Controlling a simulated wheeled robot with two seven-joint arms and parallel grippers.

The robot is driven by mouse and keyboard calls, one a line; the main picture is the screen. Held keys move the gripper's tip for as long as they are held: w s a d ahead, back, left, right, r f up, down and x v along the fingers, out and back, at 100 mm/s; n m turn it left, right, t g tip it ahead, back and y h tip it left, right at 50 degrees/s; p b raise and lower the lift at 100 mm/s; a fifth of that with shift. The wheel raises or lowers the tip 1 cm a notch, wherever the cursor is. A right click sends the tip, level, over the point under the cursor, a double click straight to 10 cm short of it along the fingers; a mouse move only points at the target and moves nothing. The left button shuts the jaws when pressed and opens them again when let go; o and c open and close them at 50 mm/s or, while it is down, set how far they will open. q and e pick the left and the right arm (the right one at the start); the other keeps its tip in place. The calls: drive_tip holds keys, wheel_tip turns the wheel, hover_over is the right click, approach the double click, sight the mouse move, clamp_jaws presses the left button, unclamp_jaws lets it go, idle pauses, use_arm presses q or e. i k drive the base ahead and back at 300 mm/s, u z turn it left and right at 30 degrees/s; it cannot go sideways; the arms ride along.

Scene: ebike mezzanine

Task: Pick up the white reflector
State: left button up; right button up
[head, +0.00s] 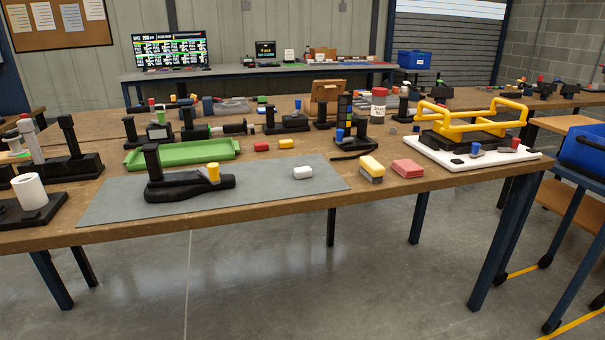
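A small white block (303,173), which looks like the white reflector, lies on the right part of the grey mat (120,206) on the wooden workbench. Nothing touches it and its top is clear. A red block (261,147) and a yellow block (286,144) of similar size lie just behind the mat. Neither of my grippers shows in the head view.
A black fixture (190,187) with a yellow-topped part stands on the mat's left. A yellow sponge-like block (372,166) and a pink block (408,168) lie to the right. A green tray (182,153) is behind. A yellow frame (470,117) stands on a white board (450,158).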

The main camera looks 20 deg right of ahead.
sight(304, 172)
drive_tip(key=z, duration=2.2)
drive_tip(key=i, duration=1.75)
drive_tip(key=u, duration=2.75)
